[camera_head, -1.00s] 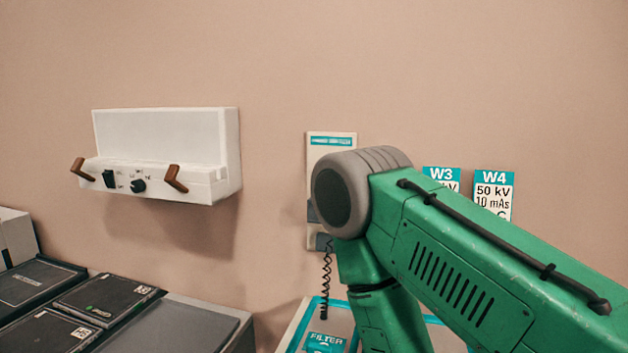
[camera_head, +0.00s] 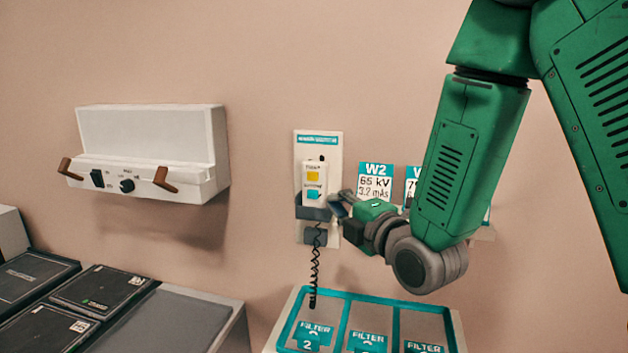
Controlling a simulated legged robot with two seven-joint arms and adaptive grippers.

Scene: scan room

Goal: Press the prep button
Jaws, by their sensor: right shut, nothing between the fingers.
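A white hand switch (camera_head: 314,178) hangs in a grey holder on a pale wall plate (camera_head: 332,150). It has a yellow button (camera_head: 313,176) above a teal button (camera_head: 313,194). The small labels by the buttons are too blurred to read surely, so I cannot tell which is the prep button. My right gripper (camera_head: 334,203) is shut and empty, just right of the switch's lower end. I cannot tell whether it touches the switch or holder. A dark coiled cord (camera_head: 315,265) hangs below. My left gripper is not in view.
A tray with teal dividers (camera_head: 344,320) holding filter plates stands below. Cards, including W2 (camera_head: 376,182), stand on a small shelf behind my right arm. A white wall box (camera_head: 150,150) with brown handles is at left. Dark flat panels (camera_head: 103,290) lie lower left.

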